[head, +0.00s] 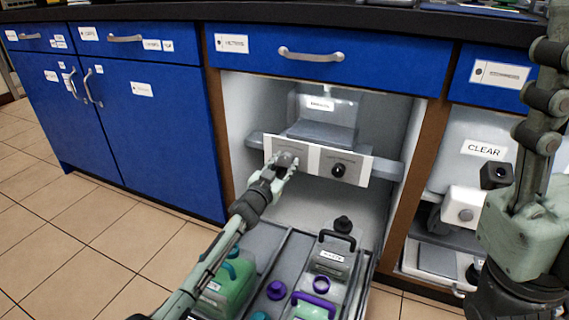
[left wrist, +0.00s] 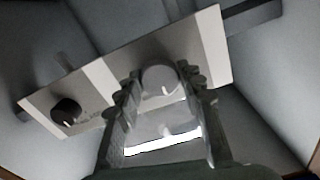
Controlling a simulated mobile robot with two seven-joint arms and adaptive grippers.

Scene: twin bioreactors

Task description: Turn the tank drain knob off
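A light panel (head: 316,151) with two knobs is fixed to a grey bar inside the open cabinet bay. A grey knob (left wrist: 160,79) is on one half, and a black knob (head: 338,170) is on the other; the black one also shows in the left wrist view (left wrist: 66,110). The panel's lettering is too small to read, so I cannot tell which knob is the drain one. My left gripper (head: 284,165) is at the grey knob, with its fingers apart on either side of it. Contact is unclear. My right arm shows at the right edge, but its fingers are not visible.
A white tank (head: 320,104) stands behind the panel. Below it, a pulled-out drawer holds a green jug (head: 232,285), a grey container (head: 330,262) and purple-capped bottles. A bay marked CLEAR (head: 482,149) is at right. Blue cabinet doors (head: 150,140) are at left.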

